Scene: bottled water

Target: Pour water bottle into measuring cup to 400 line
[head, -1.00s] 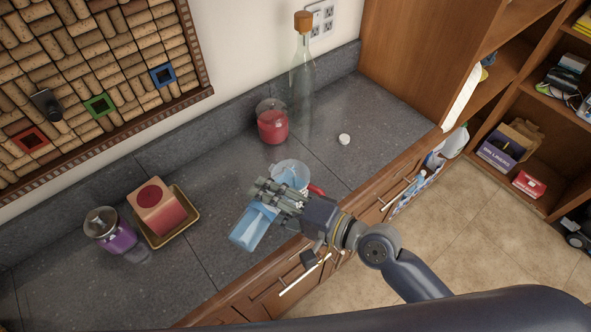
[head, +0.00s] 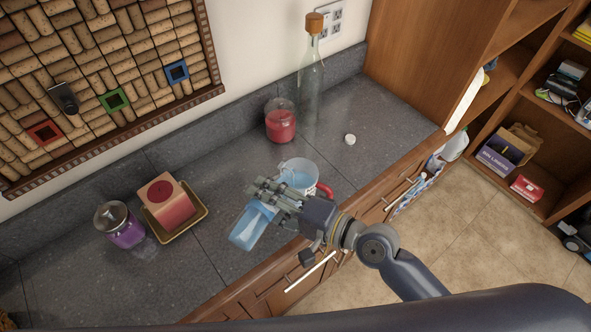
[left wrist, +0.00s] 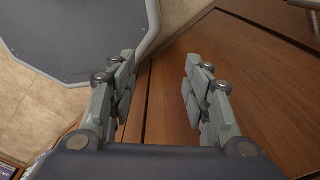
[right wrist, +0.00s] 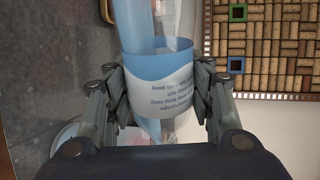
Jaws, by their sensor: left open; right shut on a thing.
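My right gripper (head: 278,197) is shut on the blue water bottle (head: 250,229), which is tilted over the counter. In the right wrist view the bottle's printed label (right wrist: 160,85) sits between the fingers of that gripper (right wrist: 160,95). The clear measuring cup (head: 299,173) with a red handle stands on the counter just beyond the gripper, partly hidden by it. The bottle's mouth and the water level in the cup cannot be made out. My left gripper (left wrist: 160,95) is open and empty, in front of brown wooden cabinet panels; it is not in the head view.
A red candle jar (head: 281,124), a tall corked bottle (head: 311,80) and a white cap (head: 350,139) stand behind the cup. A purple jar (head: 121,228) and a pink block candle on a gold tray (head: 199,212) are at left. The counter between is clear.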

